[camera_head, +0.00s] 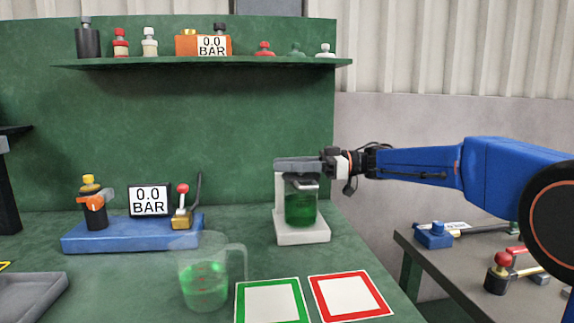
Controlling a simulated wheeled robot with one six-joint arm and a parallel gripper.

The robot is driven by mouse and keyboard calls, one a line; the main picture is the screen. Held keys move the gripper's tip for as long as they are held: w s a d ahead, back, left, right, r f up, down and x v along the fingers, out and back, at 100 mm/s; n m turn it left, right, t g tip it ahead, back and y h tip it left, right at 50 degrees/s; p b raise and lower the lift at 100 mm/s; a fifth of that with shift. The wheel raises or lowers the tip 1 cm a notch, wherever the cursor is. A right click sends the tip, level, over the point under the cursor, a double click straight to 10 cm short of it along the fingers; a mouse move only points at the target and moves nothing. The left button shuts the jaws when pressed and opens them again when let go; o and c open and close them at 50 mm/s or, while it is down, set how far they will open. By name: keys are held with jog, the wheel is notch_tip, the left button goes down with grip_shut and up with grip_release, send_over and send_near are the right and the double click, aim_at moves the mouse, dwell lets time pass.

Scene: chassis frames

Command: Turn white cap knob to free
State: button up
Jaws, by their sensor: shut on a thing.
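A clear jar of green liquid (300,207) stands upright in a white stand (302,236) on the green bench, right of centre. How far the knob is turned cannot be seen.
A clear jug with green liquid (206,284) stands in front, left of the stand. Green-framed (272,302) and red-framed (350,297) squares lie at the front. A blue base with a gauge (149,200) is at left. A shelf (200,63) holds small bottles and caps above.

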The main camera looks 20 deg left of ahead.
jog(key=n+g+h, duration=0.2)
jog(key=s+d+n+g+h, duration=0.1)
jog(key=n+g+h, duration=0.3)
jog(key=shift+s+d+g, duration=0.15)
jog(key=shift+s+g, duration=0.1)
jog(key=shift+g, duration=0.15)
dwell(0.3)
jog(key=o, duration=1.1)
